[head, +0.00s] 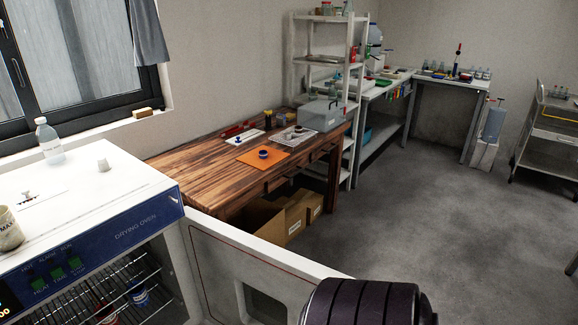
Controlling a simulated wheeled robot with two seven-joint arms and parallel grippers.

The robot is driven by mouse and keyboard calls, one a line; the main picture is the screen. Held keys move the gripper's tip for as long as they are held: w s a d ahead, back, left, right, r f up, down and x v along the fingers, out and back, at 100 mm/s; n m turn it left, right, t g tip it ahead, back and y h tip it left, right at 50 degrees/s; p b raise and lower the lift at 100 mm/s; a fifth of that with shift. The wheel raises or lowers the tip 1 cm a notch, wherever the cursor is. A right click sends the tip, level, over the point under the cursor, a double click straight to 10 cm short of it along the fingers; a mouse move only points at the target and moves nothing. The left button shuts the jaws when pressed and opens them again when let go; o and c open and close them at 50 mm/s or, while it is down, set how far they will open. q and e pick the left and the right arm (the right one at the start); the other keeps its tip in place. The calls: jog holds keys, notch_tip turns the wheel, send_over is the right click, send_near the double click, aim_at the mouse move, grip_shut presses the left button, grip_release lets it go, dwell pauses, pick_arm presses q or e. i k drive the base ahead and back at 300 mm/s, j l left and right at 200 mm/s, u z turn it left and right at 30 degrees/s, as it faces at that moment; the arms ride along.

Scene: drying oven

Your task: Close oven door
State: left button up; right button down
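The drying oven (120,222) stands at the lower left, a white box with a blue front panel. Its door (222,248) is open. It extends from the oven's right side toward the lower middle of the view, with its pale inner face and part of a window frame showing. Wire shelves (95,295) and a few small items show inside the open chamber. A dark ribbed arm part covers the door's near end at the bottom. Neither gripper's fingers are visible, so I cannot tell whether anything touches the door.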

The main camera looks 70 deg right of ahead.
aim_at(241, 277)
jog(key=k+l, duration=0.2)
jog(key=l, duration=0.25)
jog(key=k+l+u, duration=0.15)
jog(key=l, duration=0.3)
jog(key=k+l, duration=0.3)
jog(key=l, duration=0.15)
jog(key=k+l+u, duration=0.1)
jog(key=k+l, duration=0.15)
jog(key=l, duration=0.2)
jog(key=k+l+u, duration=0.1)
jog(key=k+l, duration=0.15)
jog(key=l, duration=0.15)
jog(key=l+u, duration=0.1)
jog(key=l, duration=0.85)
jog(key=i+l, duration=0.1)
jog(key=l, duration=0.85)
jog(key=i+u, duration=0.05)
